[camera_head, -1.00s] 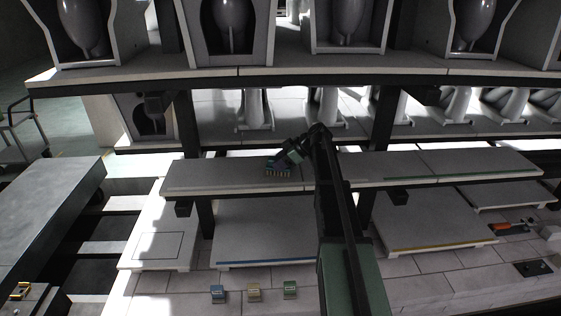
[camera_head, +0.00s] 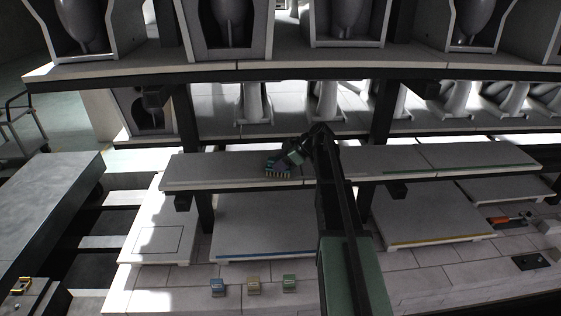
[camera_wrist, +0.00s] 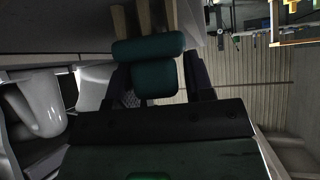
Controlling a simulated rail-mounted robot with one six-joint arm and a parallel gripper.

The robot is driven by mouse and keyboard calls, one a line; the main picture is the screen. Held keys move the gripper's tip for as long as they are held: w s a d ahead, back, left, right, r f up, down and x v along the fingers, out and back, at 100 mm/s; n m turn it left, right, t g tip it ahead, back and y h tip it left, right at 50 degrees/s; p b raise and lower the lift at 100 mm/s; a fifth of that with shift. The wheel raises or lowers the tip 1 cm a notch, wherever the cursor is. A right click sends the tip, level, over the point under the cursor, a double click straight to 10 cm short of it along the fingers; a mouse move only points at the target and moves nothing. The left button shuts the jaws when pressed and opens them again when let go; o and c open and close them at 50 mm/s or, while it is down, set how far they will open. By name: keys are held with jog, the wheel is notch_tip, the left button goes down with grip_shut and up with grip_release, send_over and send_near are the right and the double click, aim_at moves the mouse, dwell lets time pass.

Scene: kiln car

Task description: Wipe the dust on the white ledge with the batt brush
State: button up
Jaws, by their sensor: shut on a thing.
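The batt brush (camera_head: 278,171) has a dark teal-green body and a striped row of bristles. It is at the front part of the pale ledge (camera_head: 205,171), on the middle shelf, with its bristles low at the ledge surface; firm contact cannot be told. My gripper (camera_head: 289,158) is shut on the brush from above and to the right. In the wrist view my gripper (camera_wrist: 157,80) holds the brush's green handle (camera_wrist: 148,48) between dark fingers, with tan bristles beyond. Dust on the ledge cannot be made out clearly.
An upper shelf (camera_head: 300,71) with grey fixtures runs above. Slabs with a blue-edged (camera_head: 265,254) and a yellow-edged front (camera_head: 440,242) lie below. Small blue (camera_head: 217,286), tan (camera_head: 253,287) and green (camera_head: 289,284) blocks stand at the front. A dark post (camera_head: 385,125) stands right of my arm.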

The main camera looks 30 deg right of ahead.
notch_tip(320, 180, up, 7)
jog(key=p, duration=0.7)
jog(key=shift+r, duration=0.15)
